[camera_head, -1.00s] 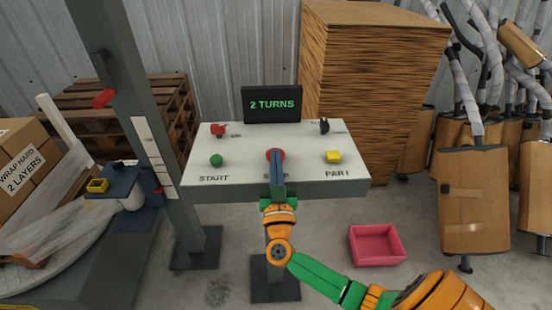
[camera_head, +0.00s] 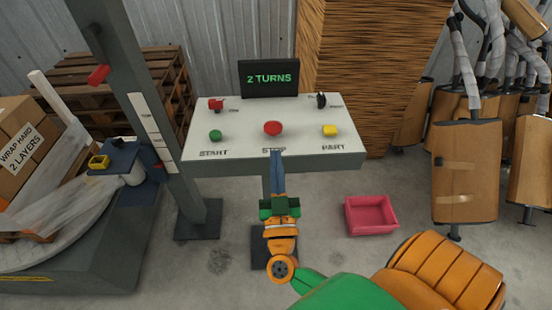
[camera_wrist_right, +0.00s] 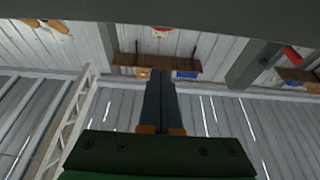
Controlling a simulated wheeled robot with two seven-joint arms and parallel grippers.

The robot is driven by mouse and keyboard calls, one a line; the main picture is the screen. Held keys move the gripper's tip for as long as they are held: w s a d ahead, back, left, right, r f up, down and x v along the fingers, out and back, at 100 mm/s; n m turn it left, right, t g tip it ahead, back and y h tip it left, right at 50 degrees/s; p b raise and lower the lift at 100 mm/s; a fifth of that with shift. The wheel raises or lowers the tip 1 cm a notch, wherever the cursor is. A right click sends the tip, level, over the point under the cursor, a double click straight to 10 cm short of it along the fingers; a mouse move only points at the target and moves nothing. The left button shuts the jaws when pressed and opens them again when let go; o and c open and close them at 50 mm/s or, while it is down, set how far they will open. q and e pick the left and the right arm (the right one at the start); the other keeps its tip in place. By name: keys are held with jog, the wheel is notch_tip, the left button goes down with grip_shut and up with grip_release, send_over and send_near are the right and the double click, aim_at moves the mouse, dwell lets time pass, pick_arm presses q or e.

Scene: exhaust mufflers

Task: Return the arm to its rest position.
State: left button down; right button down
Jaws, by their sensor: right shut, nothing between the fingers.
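My right gripper (camera_head: 277,157) is shut and empty. In the head view it stands just in front of the near edge of the control panel (camera_head: 245,152), apart from the red STOP button (camera_head: 272,128). The green START button (camera_head: 215,135) and the yellow PART button (camera_head: 330,131) are to its left and right. In the right wrist view the shut fingers (camera_wrist_right: 159,85) point up the picture, with nothing between them. My right arm comes in from the lower right. My left gripper is not in view.
The display (camera_head: 269,78) reads "2 TURNS". A grey post (camera_head: 139,115) stands left of the panel. A pink bin (camera_head: 371,215) lies on the floor to the right. Floor around the bin is clear.

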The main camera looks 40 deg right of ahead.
jog(key=a+f+n+g+y, duration=0.1)
jog(key=a+f+n+y, duration=0.25)
jog(key=f, duration=0.35)
jog(key=a+f+n+g+y, duration=0.1)
jog(key=a+f+n+y, duration=0.1)
jog(key=f+y, duration=0.35)
jog(key=a+f+n+g+y, duration=0.1)
jog(key=a+f+n+y, duration=0.2)
jog(key=f, duration=0.5)
jog(key=s+f+n+g+y, duration=0.1)
jog(key=s+f+g, duration=0.2)
jog(key=s+f, duration=0.3)
jog(key=s+f+g, duration=0.3)
jog(key=s+f, duration=0.1)
jog(key=f, duration=0.4)
jog(key=s+d+f+g, duration=0.2)
jog(key=s+f+g, duration=0.2)
jog(key=s, duration=0.6)
jog(key=s+d+f+g+h, duration=0.1)
jog(key=s+f+g, duration=0.3)
jog(key=s, duration=0.6)
jog(key=shift+d+f+m+g+h, duration=0.3)
jog(key=shift+d+f+m+g, duration=0.15)
jog(key=shift+f, duration=0.45)
jog(key=shift+w+a, duration=0.1)
